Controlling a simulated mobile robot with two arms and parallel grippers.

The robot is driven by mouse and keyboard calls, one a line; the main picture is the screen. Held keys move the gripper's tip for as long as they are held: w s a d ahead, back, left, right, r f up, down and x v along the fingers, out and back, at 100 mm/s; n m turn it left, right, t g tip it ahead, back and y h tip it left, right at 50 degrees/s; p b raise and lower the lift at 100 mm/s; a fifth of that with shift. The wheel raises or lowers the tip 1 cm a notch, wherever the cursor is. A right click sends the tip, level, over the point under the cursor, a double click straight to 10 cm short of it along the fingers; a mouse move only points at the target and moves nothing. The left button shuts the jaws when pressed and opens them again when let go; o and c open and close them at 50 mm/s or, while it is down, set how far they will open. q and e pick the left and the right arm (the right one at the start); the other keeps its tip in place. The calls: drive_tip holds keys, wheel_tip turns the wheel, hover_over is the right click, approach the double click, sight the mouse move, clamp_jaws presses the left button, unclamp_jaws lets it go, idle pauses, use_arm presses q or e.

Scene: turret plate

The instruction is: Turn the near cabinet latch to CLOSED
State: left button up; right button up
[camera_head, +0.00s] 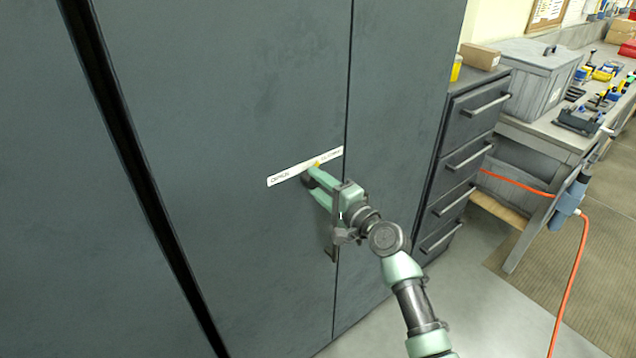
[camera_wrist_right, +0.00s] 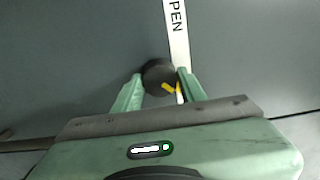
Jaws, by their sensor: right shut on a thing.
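The cabinet latch shows in the head view as a dark round knob (camera_head: 306,179) on the dark grey cabinet door (camera_head: 230,100), with a yellow pointer (camera_head: 317,164). A white label strip (camera_head: 292,172) runs just above it, with words at both ends. In the right wrist view the knob (camera_wrist_right: 157,72) sits between my fingers, and the yellow pointer (camera_wrist_right: 169,88) points down and right, away from the letters "PEN" (camera_wrist_right: 176,15). My right gripper (camera_wrist_right: 160,77) is shut on the knob. It also shows in the head view (camera_head: 309,183). My left gripper is out of view.
A drawer unit (camera_head: 470,140) with several handles stands right of the cabinet. A workbench (camera_head: 555,128) with a grey box (camera_head: 540,75) and tools is beyond it. An orange cord (camera_head: 570,280) hangs to the floor.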

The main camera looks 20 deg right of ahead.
idle(0.3)
drive_tip(key=o, duration=1.4)
drive_tip(key=shift+c, duration=0.2)
drive_tip(key=shift+s+d+f, duration=0.15)
drive_tip(key=shift+s+d, duration=0.05)
drive_tip(key=shift+s, duration=0.3)
drive_tip(key=b+v, duration=0.2)
drive_tip(key=v, duration=0.4)
drive_tip(key=shift+s+d, duration=0.15)
drive_tip(key=shift+s, duration=0.25)
